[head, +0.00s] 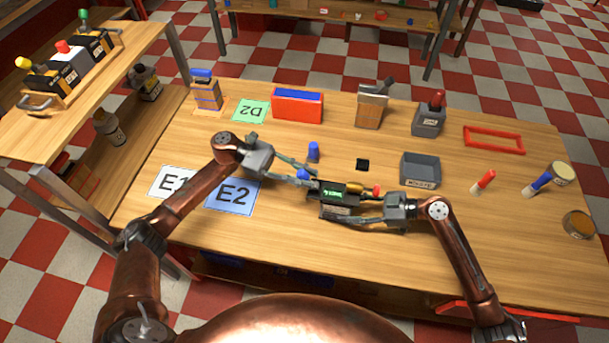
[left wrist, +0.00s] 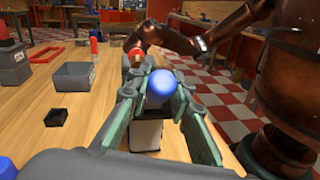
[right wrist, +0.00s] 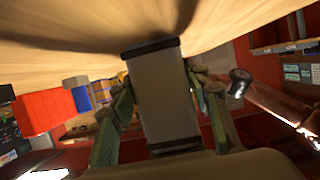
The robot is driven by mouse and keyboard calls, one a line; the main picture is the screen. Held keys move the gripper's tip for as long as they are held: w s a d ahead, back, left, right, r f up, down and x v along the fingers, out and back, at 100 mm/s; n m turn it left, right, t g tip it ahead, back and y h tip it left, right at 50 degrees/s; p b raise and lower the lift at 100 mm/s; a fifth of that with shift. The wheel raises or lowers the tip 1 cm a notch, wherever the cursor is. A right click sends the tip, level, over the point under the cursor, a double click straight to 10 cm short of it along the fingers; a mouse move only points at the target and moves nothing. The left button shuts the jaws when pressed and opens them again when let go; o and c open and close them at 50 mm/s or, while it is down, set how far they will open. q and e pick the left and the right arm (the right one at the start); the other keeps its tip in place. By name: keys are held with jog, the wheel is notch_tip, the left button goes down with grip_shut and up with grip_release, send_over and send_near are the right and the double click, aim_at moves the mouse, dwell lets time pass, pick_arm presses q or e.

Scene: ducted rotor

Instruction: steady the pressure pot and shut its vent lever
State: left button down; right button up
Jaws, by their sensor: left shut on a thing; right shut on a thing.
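The pressure pot appears to be the dark boxy device (head: 338,210) with a green display, a brass part and a red tip, at the middle front of the table. My right gripper (head: 334,204) is shut on its body from the right; in the right wrist view the grey body (right wrist: 162,95) fills the space between the fingers. A blue rounded knob (head: 303,175), seemingly the vent lever's end, is at the device's left. My left gripper (head: 310,170) is shut around this knob, large in the left wrist view (left wrist: 160,86). The lever's arm is mostly hidden by the fingers.
A blue peg (head: 313,151) and a small black square (head: 362,164) stand just behind the device. A grey bin (head: 420,171) is behind right. A blue E2 mat (head: 232,195) lies left. A red-blue box (head: 297,105) is at the back. Free wood lies at right front.

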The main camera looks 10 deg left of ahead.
aim_at(315, 184)
pick_arm(q)
jog(key=shift+d+r, duration=0.1)
jog(key=y, duration=0.1)
jog(key=d+y, duration=0.1)
jog(key=y, duration=0.1)
jog(key=shift+d+r+t+y, duration=0.1)
jog(key=shift+r+t+y, duration=0.2)
jog(key=shift+r, duration=0.05)
jog(key=d+y, duration=0.1)
jog(key=y, duration=0.1)
jog(key=shift+d+r+n+y, duration=0.1)
jog(key=shift+d+n+y, duration=0.1)
jog(key=shift+n+y, duration=0.2)
jog(key=shift+d+y, duration=0.45)
jog(key=shift+y, duration=0.55)
jog(key=shift+t, duration=0.3)
jog(key=c, duration=1.7)
grip_release()
